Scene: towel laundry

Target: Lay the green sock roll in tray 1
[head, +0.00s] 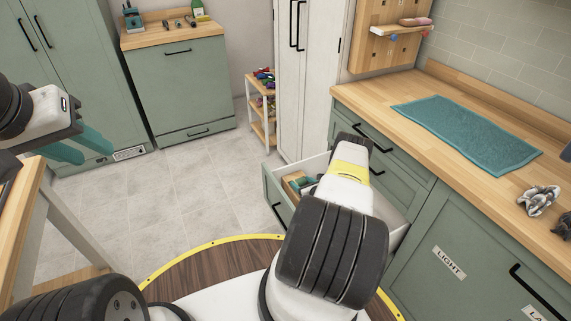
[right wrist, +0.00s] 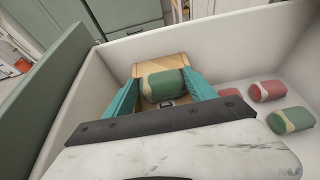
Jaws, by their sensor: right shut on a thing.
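The green sock roll (right wrist: 163,86), with a tan band at one end, is between the teal fingers of my right gripper (right wrist: 160,92), which is shut on it. It is over or in a small wooden tray (right wrist: 173,60) inside the open drawer; I cannot tell whether it touches the tray floor. A small label shows below the roll, partly hidden, and I cannot read it. In the head view my right wrist hides most of the drawer (head: 275,200). My left gripper (head: 80,148) is at the left edge, empty, its teal fingers apart.
Two red rolls (right wrist: 267,91) and another green roll (right wrist: 290,120) lie on the drawer floor, right of the tray. White drawer walls (right wrist: 235,42) surround them. A teal towel (head: 468,132) and grey crumpled cloths (head: 538,200) lie on the counter above. A wooden table stands at left.

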